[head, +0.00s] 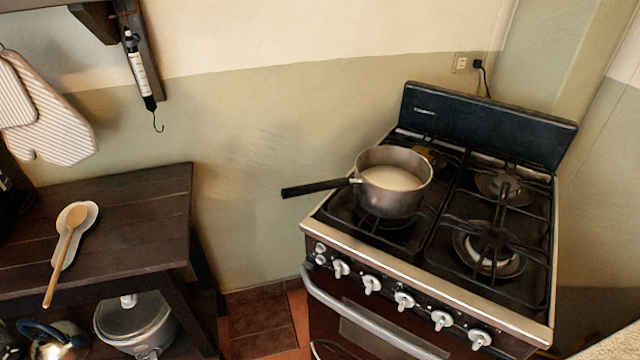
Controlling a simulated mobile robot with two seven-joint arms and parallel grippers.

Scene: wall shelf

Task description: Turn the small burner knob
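A row of several light-coloured knobs (404,301) runs along the dark front panel of the stove (515,319) in the head view. Which of them belongs to the small burner cannot be told from here. A metal saucepan (392,205) with whitish liquid stands on the front left burner, its black handle pointing left. It hides most of that burner. The front right burner (490,250) is large and bare. The back right burner (503,188) is smaller and bare. The back left burner (431,157) is partly hidden behind the pan. Neither gripper is in view.
A dark wooden table (140,215) stands at the left, with a wooden spoon (68,245) on a spoon rest. A lidded pot (135,325) and a kettle (55,342) sit below it. The oven handle (365,322) juts out below the knobs. Tiled floor lies between table and stove.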

